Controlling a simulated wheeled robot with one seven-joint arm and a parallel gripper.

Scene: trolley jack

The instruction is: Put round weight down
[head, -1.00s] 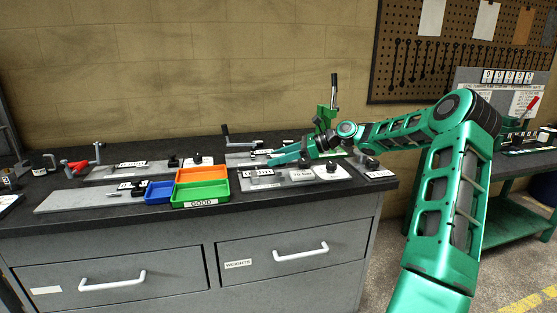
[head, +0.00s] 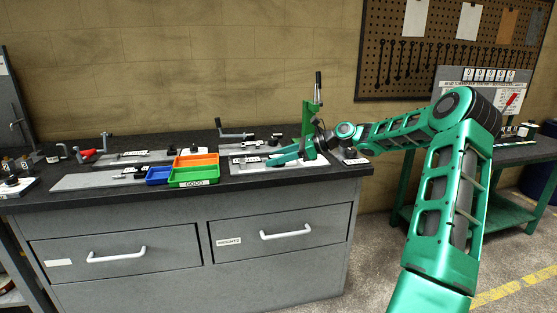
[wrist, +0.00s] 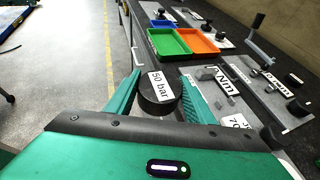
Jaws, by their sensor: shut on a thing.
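The round weight is a black cylinder (wrist: 157,106) between my two green fingers in the wrist view, with a white "50 bar" label on its top. My gripper (wrist: 160,98) is shut on it. In the head view my gripper (head: 288,156) is over the right part of the bench, in front of the green upright tool with a tall handle (head: 308,130). The weight cannot be made out there. I cannot tell whether its underside touches anything.
The grey bench (head: 120,196) has a dark top. Green (head: 192,178), orange (head: 196,160) and blue (head: 159,176) trays stand left of my gripper. Metal plates with labels and small fittings lie around them. The open floor (wrist: 75,70) lies beyond the bench edge in the wrist view.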

